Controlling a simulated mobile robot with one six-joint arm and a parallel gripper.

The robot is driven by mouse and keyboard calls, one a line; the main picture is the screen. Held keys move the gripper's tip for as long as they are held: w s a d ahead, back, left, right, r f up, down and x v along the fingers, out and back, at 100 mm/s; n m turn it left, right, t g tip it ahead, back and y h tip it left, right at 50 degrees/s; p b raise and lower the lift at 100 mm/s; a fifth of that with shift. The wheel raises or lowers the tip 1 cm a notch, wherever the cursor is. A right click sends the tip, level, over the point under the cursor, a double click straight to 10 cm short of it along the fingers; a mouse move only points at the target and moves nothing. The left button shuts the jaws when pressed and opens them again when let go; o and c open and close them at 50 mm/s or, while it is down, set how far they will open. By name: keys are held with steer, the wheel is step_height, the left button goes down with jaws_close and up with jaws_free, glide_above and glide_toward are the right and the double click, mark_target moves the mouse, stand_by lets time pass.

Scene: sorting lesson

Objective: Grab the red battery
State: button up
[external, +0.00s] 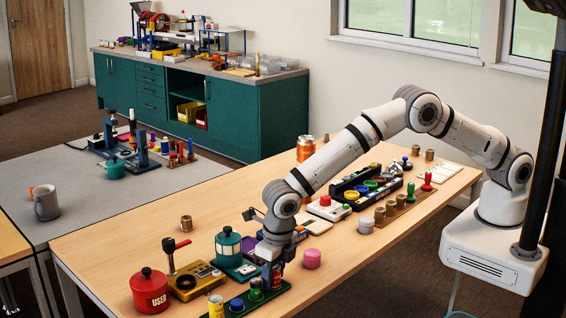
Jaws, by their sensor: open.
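In the external view my gripper (271,264) points down over the near part of the wooden table, above the right end of a dark green rack (262,301). The jaws are open. A small red cylinder (277,276), likely the red battery, stands at that end of the rack, right under or between the jaws. The gripper partly hides it, and I cannot tell whether the fingers touch it. Blue and green cylinders (255,290) stand beside it in the rack.
A red pot marked USED (150,292), a yellow device (196,281) and a teal lantern-like pot (228,246) stand to the left. A pink round piece (312,258) is close on the right. A black tray of coloured pieces (366,184) lies farther back.

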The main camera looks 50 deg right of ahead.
steer(key=shift+f, duration=0.2)
steer(key=shift+c, duration=0.2)
steer(key=c, duration=0.8)
steer(key=shift+r, duration=0.15)
